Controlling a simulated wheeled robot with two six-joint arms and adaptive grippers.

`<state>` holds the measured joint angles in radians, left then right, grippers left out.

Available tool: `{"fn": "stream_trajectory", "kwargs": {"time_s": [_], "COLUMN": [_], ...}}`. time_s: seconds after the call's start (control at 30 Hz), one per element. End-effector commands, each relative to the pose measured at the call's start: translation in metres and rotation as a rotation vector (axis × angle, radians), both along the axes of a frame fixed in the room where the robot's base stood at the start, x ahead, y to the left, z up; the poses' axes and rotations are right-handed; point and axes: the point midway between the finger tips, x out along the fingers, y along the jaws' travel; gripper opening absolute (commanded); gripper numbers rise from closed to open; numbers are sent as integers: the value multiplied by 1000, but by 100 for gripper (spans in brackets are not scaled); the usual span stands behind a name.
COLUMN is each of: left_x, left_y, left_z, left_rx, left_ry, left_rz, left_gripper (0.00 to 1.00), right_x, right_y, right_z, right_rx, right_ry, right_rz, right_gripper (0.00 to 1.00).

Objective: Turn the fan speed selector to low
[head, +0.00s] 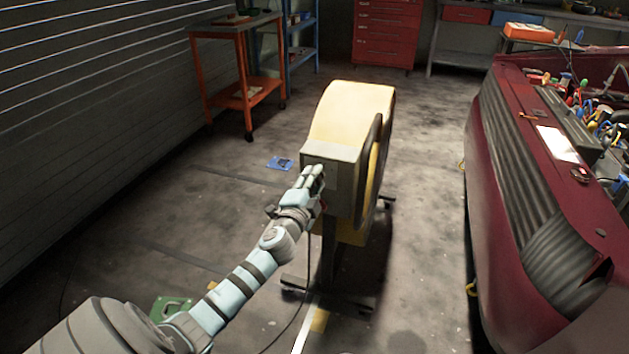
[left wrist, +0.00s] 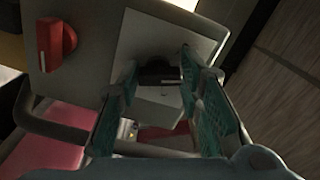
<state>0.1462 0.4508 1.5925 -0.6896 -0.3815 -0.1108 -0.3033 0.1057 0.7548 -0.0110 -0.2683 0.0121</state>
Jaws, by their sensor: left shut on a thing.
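The yellow fan (head: 353,112) stands on a dark stand in the middle of the head view, with a grey control box (head: 333,153) on its near side. In the left wrist view the box's grey face (left wrist: 100,22) carries a red knob (left wrist: 57,44) at left and a dark knob (left wrist: 160,74) on a pale plate (left wrist: 160,35). My left gripper (head: 316,174) is at the box, its green-padded fingers shut on the dark knob. No knob markings are readable, so I cannot tell its setting. The knobs are hidden in the head view. My right gripper is not in view.
A dark red car (head: 487,165) with an open engine bay stands at the right. An orange cart (head: 222,90) and a red tool cabinet (head: 386,35) are at the back. A green object (head: 172,308) lies on the floor near my arm. Floor left of the fan is mostly clear.

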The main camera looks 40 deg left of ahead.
Motion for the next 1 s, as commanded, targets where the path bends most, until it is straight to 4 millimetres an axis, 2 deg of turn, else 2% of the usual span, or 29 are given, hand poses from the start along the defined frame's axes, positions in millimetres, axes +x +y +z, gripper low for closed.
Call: {"fn": "stream_trajectory", "kwargs": {"time_s": [0.2,0.23,0.33,0.7,0.83,1.0], "left_x": [0,0,0,-5,-30,-75], "left_y": [0,0,0,-2,-10,-27], "left_z": [-1,-1,-1,-1,-2,-2], "left_rx": [-2,-2,-3,-1,-1,-1], "left_ry": [2,2,1,1,3,3], "left_rz": [0,0,0,0,-2,-3], "left_gripper": [5,38,53,53,53,53], "right_x": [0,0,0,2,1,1], "right_y": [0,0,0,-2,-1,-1], "right_z": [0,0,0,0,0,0], "right_rx": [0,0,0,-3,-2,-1], "right_ry": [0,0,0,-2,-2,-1], "right_rz": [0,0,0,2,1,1], "right_gripper": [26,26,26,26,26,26]}}
